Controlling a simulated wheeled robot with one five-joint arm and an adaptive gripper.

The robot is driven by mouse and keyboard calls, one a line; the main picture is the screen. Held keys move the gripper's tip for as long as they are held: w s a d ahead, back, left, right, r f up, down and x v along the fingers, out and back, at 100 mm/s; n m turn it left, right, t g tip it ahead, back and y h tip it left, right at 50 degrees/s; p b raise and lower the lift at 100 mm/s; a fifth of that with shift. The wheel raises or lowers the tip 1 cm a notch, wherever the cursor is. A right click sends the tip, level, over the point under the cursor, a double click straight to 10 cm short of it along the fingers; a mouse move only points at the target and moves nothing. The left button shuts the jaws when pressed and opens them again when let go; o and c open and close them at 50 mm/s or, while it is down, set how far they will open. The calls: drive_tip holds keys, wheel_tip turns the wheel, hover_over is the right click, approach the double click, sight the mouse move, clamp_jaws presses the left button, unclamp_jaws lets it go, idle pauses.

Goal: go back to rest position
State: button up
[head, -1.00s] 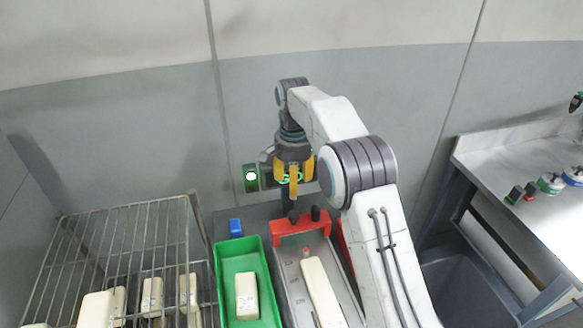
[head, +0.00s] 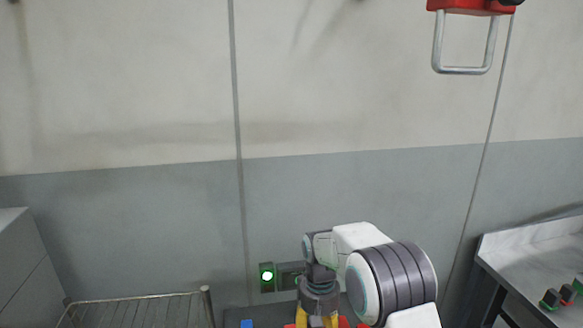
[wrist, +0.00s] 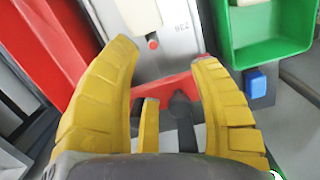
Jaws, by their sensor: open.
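In the head view my arm is folded at the lower middle, the wrist pointing down. The fingertips are cut off by the bottom edge there.
A green bin (wrist: 285,50) and a small blue block (wrist: 255,83) lie beside the tray. A wire rack (head: 140,312) stands at lower left, and a metal bench (head: 540,260) at right. A red fixture with a metal handle (head: 462,70) hangs at the upper right. A green-lit box (head: 267,277) is behind my arm.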

drive_tip(key=s+d+r, duration=0.3)
drive_tip(key=s, duration=0.5)
drive_tip(key=s+d+r+t, duration=0.1)
drive_tip(key=s+d+r, duration=0.25)
drive_tip(key=s, duration=0.55)
drive_tip(key=s+d+r, duration=0.2)
drive_tip(key=s+r, duration=0.1)
drive_tip(key=s, duration=0.5)
wheel_tip(320, 180, up, 6)
drive_tip(key=s+d+m+t, duration=0.1)
drive_tip(key=s+d+t, duration=0.1)
drive_tip(key=t, duration=0.2)
drive_tip(key=shift+s+d+r+t, duration=0.2)
drive_tip(key=shift+d+r+t, duration=0.05)
drive_tip(key=shift+d+t, duration=0.05)
